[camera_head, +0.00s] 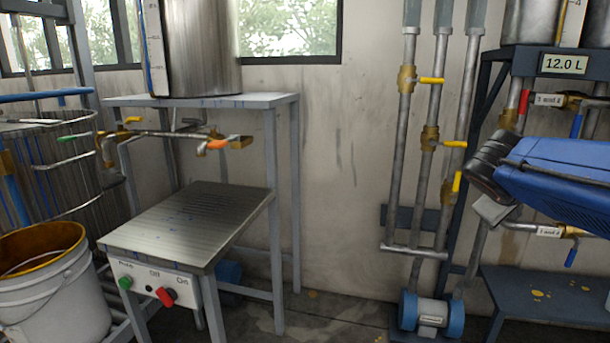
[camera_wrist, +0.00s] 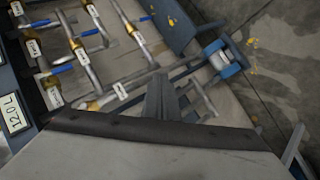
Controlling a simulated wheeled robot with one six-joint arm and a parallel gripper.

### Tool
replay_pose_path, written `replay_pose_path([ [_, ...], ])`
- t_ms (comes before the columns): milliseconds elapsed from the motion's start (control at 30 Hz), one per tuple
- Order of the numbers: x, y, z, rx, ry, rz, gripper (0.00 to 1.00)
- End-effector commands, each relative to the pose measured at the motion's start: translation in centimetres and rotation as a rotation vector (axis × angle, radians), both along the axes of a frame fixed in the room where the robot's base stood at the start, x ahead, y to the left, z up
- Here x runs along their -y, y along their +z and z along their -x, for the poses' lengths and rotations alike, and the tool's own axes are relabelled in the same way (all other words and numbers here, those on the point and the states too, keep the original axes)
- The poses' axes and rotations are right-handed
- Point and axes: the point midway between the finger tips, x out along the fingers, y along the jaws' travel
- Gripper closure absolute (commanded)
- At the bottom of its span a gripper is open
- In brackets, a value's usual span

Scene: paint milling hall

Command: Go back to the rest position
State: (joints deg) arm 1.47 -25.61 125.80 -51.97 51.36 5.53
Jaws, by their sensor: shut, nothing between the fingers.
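My gripper (camera_wrist: 159,82) shows in the wrist view as dark fingers that sit together, shut and empty, pointing up the picture from the grey wrist housing. In the head view my blue arm reaches in from the right edge, in front of the valve rack. The fingers are not clearly made out there. In the wrist view a blue-ended pump (camera_wrist: 222,58) and several pipes lie beyond the fingers, tilted in the picture. I see no contact between the fingers and anything.
A steel-topped table (camera_head: 190,222) with control knobs stands at left, beside a white bucket (camera_head: 52,300). A tank (camera_head: 200,45) stands on a frame behind. Pipes with yellow valves (camera_head: 430,138) rise above the pump (camera_head: 432,313). A 12.0 L display (camera_head: 565,64) is on the right rack.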

Motion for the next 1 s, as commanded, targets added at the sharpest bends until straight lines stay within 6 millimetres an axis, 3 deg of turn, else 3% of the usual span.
replay_pose_path([
  [33, -1.1, -1.8, 2.0, -0.006, -0.009, -0.071, 1.0],
  [300, -8.3, -11.4, 11.4, -0.054, -0.058, -0.466, 1.0],
  [500, -13.6, -16.4, 16.6, -0.086, -0.079, -0.711, 1.0],
  [700, -16.3, -18.3, 18.8, -0.101, -0.087, -0.83, 1.0],
  [1000, -16.6, -18.5, 19.0, -0.103, -0.089, -0.842, 1.0],
])
